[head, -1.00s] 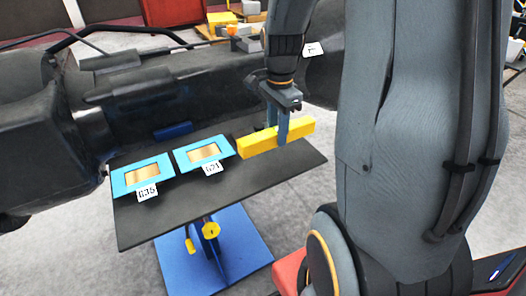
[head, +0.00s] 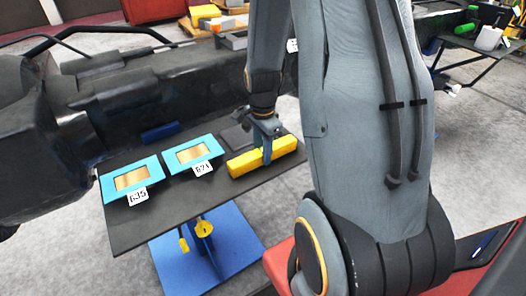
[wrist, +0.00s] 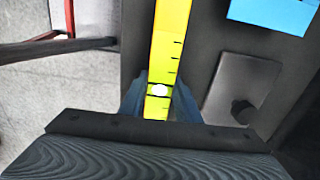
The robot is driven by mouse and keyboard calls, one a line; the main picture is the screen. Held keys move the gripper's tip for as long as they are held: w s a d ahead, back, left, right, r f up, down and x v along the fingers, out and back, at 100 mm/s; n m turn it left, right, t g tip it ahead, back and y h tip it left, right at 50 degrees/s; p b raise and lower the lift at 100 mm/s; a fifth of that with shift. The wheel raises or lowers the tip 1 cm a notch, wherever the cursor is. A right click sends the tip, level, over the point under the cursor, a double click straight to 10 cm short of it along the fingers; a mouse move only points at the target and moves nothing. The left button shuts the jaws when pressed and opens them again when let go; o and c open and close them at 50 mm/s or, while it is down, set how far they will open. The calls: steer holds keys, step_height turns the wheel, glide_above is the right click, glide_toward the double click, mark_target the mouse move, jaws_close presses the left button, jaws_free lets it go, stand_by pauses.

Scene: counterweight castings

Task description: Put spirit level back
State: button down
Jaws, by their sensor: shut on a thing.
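The spirit level is a yellow bar (head: 246,163) over the right part of the dark table top in the head view. My gripper (head: 266,155) is shut on it near its middle, fingers pointing down on both sides. In the wrist view the yellow level (wrist: 171,45) runs away from my gripper (wrist: 160,105), with black marks and a small pale vial on its face. The level looks close above or on the table top; I cannot tell whether it touches.
Two blue frames, marked 635 (head: 131,180) and 671 (head: 191,155), lie left of the level on the dark table (head: 150,228). A dark grey plate (wrist: 240,85) with a knob lies beside the level. A large dark casting (head: 120,105) stands behind the table.

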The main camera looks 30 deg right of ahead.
steer(key=shift+f, duration=0.2)
steer(key=shift+f, duration=0.1)
steer(key=c, duration=1.3)
jaws_free()
steer(key=shift+c, duration=0.2)
step_height(320, 180, up, 11)
steer(key=b, duration=0.3)
steer(key=s+a+n, duration=0.3)
steer(key=a+n, duration=0.3)
steer(key=n, duration=0.2)
steer(key=s+a+f+n+t, duration=0.1)
steer(key=s+a+n, duration=0.3)
steer(key=a+n, duration=0.3)
steer(key=n, duration=0.2)
steer(key=shift+s+f+n, duration=0.2)
steer(key=shift+s+n, duration=0.1)
